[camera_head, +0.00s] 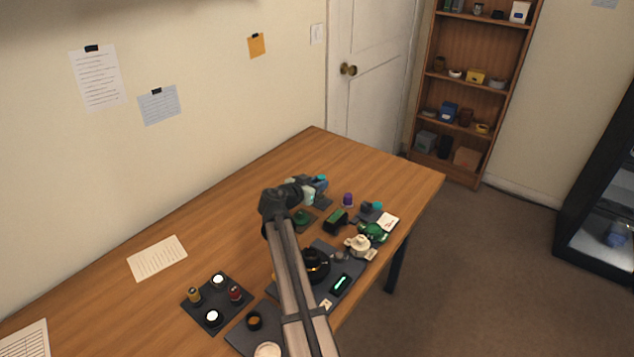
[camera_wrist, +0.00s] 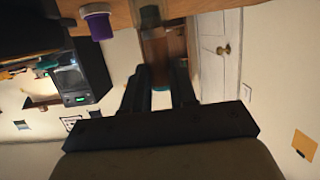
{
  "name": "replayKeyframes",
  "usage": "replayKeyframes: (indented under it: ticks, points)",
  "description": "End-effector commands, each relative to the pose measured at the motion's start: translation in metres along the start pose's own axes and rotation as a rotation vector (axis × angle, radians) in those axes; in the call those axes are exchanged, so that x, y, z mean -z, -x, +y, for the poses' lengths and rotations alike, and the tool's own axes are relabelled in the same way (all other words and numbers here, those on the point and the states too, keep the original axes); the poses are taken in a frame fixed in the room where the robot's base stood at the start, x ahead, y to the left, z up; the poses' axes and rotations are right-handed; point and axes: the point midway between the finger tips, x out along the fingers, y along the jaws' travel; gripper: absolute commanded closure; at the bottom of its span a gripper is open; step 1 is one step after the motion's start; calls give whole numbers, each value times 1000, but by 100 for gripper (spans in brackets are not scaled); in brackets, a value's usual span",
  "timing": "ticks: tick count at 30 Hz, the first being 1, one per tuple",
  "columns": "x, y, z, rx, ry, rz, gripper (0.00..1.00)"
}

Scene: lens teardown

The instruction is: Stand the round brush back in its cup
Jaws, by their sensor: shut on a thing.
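My gripper (camera_head: 315,184) is over the far part of the bench, shut on a small teal thing, which I take to be the round brush (camera_head: 321,179). In the wrist view my gripper (camera_wrist: 161,76) has the teal piece (camera_wrist: 160,80) between its fingers; the rest of it is hard to make out. The wrist picture is upside down, with the fingers roughly level. A small purple vessel (camera_head: 348,199) stands to the right of my gripper and shows at top left in the wrist view (camera_wrist: 97,24). I cannot tell which vessel is the brush's cup.
A grey see-through cylinder (camera_wrist: 150,16) stands near the fingers in the wrist view. Green parts (camera_head: 373,232), a white pot-like piece (camera_head: 360,246) and a dark tray (camera_head: 196,303) with small jars crowd the bench. The back left of the wooden table (camera_head: 240,200) is clear.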

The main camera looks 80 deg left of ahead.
Motion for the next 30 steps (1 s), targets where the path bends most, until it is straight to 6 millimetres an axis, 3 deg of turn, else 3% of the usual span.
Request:
replayKeyframes:
  ticks: [10, 30]
  points:
    - [-10, -3, 0, 0, 1, 0, 100]
    - [-10, -3, 0, 0, 0, 0, 100]
